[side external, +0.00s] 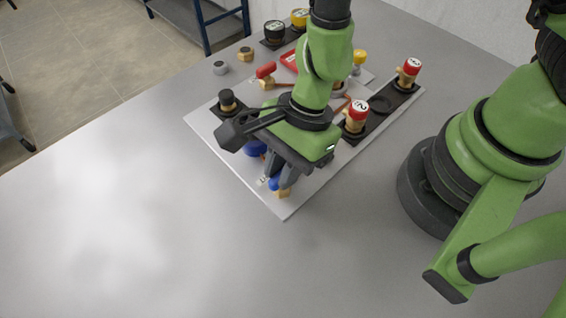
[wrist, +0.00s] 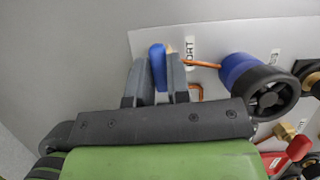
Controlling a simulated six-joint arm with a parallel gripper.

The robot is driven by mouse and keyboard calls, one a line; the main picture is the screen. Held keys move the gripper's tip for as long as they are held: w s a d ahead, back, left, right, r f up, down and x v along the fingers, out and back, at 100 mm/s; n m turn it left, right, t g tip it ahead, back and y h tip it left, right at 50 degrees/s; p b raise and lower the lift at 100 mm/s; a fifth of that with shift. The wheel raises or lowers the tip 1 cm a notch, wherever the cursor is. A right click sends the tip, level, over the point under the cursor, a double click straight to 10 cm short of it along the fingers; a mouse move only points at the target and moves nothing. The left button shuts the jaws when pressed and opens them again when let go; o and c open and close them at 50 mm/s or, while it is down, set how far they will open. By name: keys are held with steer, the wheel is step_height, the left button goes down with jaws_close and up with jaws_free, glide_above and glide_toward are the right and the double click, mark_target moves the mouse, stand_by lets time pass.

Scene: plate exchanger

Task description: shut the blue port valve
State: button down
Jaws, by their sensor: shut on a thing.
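The blue port valve (wrist: 158,68) shows in the wrist view as an upright blue handle between my gripper's fingers, beside a label that reads "PORT". In the side view its blue handle (side external: 273,183) and brass body (side external: 284,193) are at the near corner of the white panel (side external: 225,147). My gripper (side external: 279,176) reaches down there and its fingers are closed on the blue handle. In the wrist view my gripper (wrist: 157,75) has one finger on each side of it. Part of the valve body is hidden by my gripper.
A blue cylinder with a black handwheel (wrist: 268,92) stands right of my gripper. A red-handled valve (side external: 265,72) and red-capped numbered fittings (side external: 356,116) stand on the panel. Loose nuts (side external: 220,68) lie behind it. The front of the table (side external: 120,220) is clear.

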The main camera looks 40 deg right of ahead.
steer(key=shift+m, duration=0.4)
steer(key=c, duration=1.1)
jaws_free()
steer(key=shift+r, duration=0.1)
steer(key=shift+v, duration=4.85)
steer(key=shift+s, duration=0.15)
